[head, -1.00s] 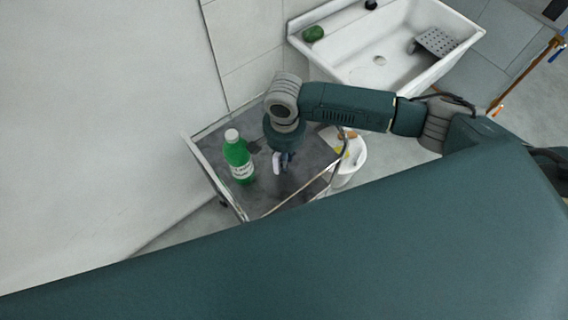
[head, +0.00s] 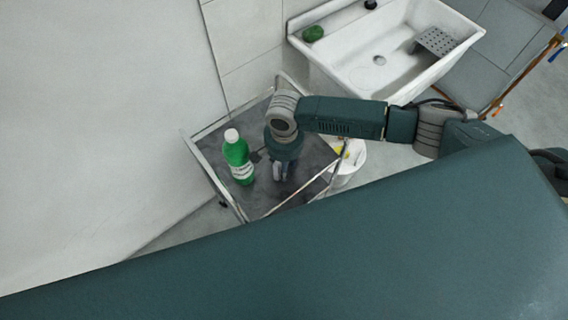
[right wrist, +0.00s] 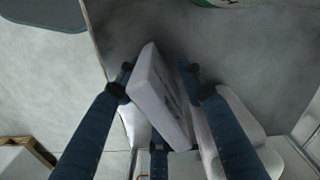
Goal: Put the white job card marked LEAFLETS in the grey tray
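A white slab (right wrist: 160,92) with small dark marks on its right side stands tilted between my right gripper's fingers in the right wrist view. It may be the job card; I cannot read its print. My right gripper (right wrist: 157,80) is open around it. The left finger overlaps its edge, and a small gap shows before the right fingertip. In the head view the right gripper (head: 281,174) points down over the dark grey trolley top (head: 258,203). I cannot pick out a separate grey tray. My left gripper is in neither view.
A green bottle (head: 238,157) with a white cap stands on the trolley, left of the gripper. Thin metal rails edge the trolley. A white bucket (head: 351,163) stands at its right. Behind is a white sink (head: 395,72) with a green object (head: 313,34) on its rim.

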